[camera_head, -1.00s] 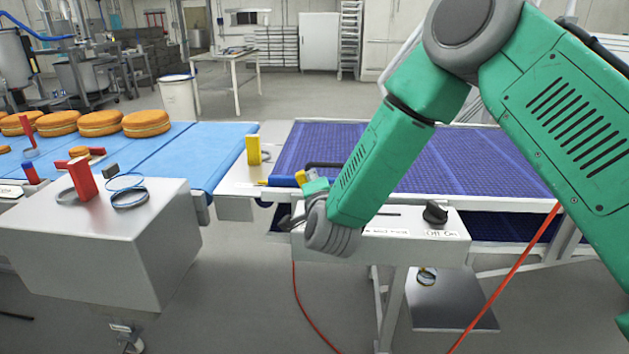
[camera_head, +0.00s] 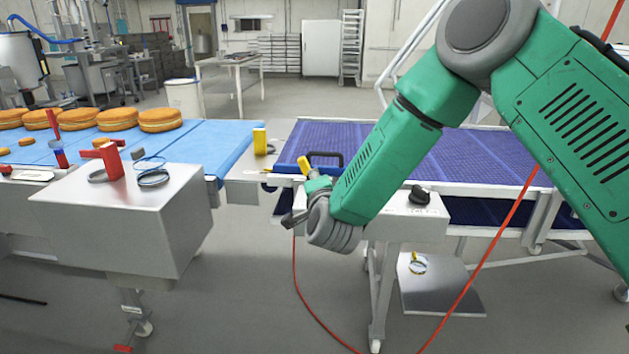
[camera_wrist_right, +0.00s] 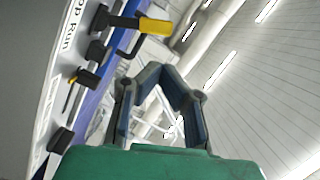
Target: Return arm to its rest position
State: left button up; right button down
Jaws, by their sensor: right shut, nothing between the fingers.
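My right arm (camera_head: 380,170), green with grey joints, comes in from the right in the head view. It bends down to my right gripper (camera_head: 294,219), which is beside the left end of a grey control box (camera_head: 375,228). In the right wrist view the gripper's dark fingers (camera_wrist_right: 163,72) are closed together with nothing between them. A yellow-handled lever (camera_wrist_right: 154,26) and black knobs (camera_wrist_right: 88,78) show to the left of the fingers there. I cannot tell whether the gripper touches the box. My left gripper is not in view.
A purple conveyor (camera_head: 465,160) runs behind the arm. A blue conveyor (camera_head: 210,140) with orange-brown rounds (camera_head: 160,119) is at the left. A metal box (camera_head: 120,220) with a red handle (camera_head: 107,158) stands in front. A red cable (camera_head: 487,262) hangs at the right. Grey floor is open between the boxes.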

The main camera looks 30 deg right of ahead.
jog(key=s+a+f+n+g+y, duration=0.25)
jog(key=s+f+n+g, duration=0.2)
jog(key=s+f, duration=0.5)
jog(key=s+a+f+n+g+y, duration=0.1)
jog(key=s+f+n+g+y, duration=0.2)
jog(key=s+f+n, duration=0.7)
jog(key=s+d+f+n+g, duration=0.1)
jog(key=s+f+g, duration=0.3)
jog(key=s, duration=0.8)
jog(key=s+d+f+n+g, duration=0.1)
jog(key=s+f+g, duration=0.3)
jog(key=s+f, duration=0.4)
jog(key=s+n, duration=0.1)
jog(key=s, duration=0.3)
jog(key=shift+s+d+n, duration=0.25)
jog(key=shift+s+n, duration=0.1)
jog(key=shift+s, duration=0.05)
jog(key=shift+d+f, duration=0.15)
jog(key=shift+d, duration=0.15)
jog(key=shift+a, duration=0.15)
